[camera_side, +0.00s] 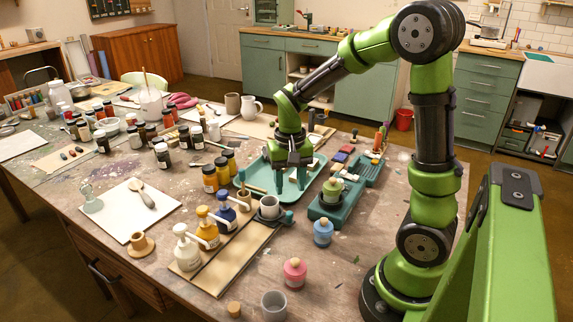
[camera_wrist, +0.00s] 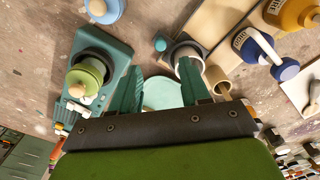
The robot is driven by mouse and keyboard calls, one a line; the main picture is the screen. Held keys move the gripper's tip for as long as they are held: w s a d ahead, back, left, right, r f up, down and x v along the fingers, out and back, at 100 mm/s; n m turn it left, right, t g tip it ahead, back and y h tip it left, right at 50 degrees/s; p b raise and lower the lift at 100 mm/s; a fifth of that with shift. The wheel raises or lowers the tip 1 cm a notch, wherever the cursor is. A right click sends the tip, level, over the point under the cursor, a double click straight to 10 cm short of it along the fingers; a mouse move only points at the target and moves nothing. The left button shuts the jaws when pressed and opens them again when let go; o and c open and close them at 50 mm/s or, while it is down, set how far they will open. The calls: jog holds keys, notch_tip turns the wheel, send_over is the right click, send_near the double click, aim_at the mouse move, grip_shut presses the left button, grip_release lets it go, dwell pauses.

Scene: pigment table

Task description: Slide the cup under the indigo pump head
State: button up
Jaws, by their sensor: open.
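A grey cup (camera_side: 269,208) stands upright on a dark base at the far end of the tan board (camera_side: 232,262). It also shows in the wrist view (camera_wrist: 186,52). The indigo pump bottle (camera_side: 226,213) stands left of the cup, its white spout pointing toward the cup's side. In the wrist view the indigo pump head (camera_wrist: 286,71) is right of the cup, with a gap between spout tip and cup. My gripper (camera_side: 291,180) is open and empty, pointing down beyond the cup, over the teal tray (camera_side: 250,184). In the wrist view its fingers (camera_wrist: 160,88) are apart; one overlaps the cup's near edge.
Yellow (camera_side: 208,230) and white (camera_side: 187,250) pump bottles stand beside the indigo one. A teal stand (camera_side: 325,212) holds a green bottle (camera_wrist: 86,76) right of my gripper.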

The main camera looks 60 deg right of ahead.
aim_at(289, 213)
notch_tip(289, 213, down, 8)
jog(key=shift+f, duration=0.1)
dwell(0.4)
grip_shut()
